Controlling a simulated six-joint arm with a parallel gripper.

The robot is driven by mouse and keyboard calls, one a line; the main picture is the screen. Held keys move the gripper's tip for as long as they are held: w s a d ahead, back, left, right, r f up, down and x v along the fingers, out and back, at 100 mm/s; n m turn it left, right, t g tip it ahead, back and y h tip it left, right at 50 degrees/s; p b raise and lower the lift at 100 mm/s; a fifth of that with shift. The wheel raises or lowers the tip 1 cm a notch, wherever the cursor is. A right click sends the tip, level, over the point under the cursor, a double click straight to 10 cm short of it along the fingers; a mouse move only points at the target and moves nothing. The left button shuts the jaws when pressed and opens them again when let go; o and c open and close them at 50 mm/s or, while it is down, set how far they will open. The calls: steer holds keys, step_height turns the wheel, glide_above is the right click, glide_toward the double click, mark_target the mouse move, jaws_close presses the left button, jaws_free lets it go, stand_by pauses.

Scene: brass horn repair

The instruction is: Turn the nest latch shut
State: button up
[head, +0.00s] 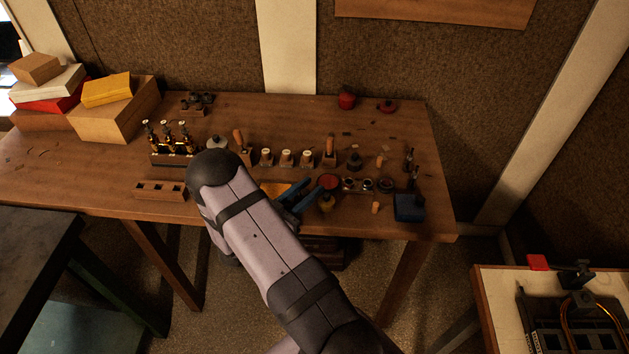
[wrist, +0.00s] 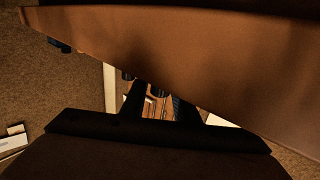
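I cannot pick out the nest latch for certain. In the head view, a dark fixture (head: 545,316) with a copper-coloured bent tube (head: 567,322) and raised black clamp-like parts (head: 580,273) sits on the pale bench at the lower right; it may be the nest, but its latch state is not readable. My arm crosses the middle of the head view and hides my gripper there. In the wrist view, the two dark fingers of my gripper (wrist: 160,103) stand apart with a gap and nothing visible held between them. A blurred brown surface fills the top of that view.
The wooden workbench (head: 60,170) carries bottles in a rack, several small holders, a blue box (head: 408,207), a red jar (head: 347,98) and stacked boxes (head: 115,108). A blue tool-like thing (head: 300,198) lies beside my arm. A red block (head: 537,262) stands at the pale bench's back edge.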

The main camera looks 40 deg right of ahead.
mark_target(304, 189)
steer(key=shift+w+d+p, duration=0.2)
steer(key=shift+d+p, duration=0.15)
steer(key=shift+d, duration=1)
jaws_close()
steer(key=shift+n+t, duration=0.3)
steer(key=shift+t, duration=0.1)
steer(key=n+t+y, duration=0.1)
steer(key=t, duration=0.1)
steer(key=w+n+t+y+b, duration=0.1)
steer(key=n+t, duration=0.1)
steer(key=t, duration=0.1)
steer(key=n+t+y, duration=0.1)
steer(key=n+t, duration=0.1)
steer(key=shift+w+a+f, duration=0.1)
steer(key=shift+w+a, duration=0.15)
steer(key=shift+a, duration=0.05)
steer(key=n+t+y, duration=0.1)
steer(key=n+t+y+b, duration=0.1)
steer(key=t+y, duration=0.1)
steer(key=shift+w+a+n+b, duration=0.3)
steer(key=shift+w+n, duration=0.05)
steer(key=shift+n, duration=0.05)
steer(key=shift+w+a+n+t+y+b, duration=0.15)
steer(key=shift+n+t+y+b, duration=0.05)
steer(key=shift+n+t+y, duration=0.45)
steer(key=shift+w+a+n+t+y+b, duration=0.1)
steer(key=shift+a+n+t+y+b, duration=0.1)
steer(key=shift+n+t+y, duration=0.4)
steer(key=shift+y, duration=0.25)
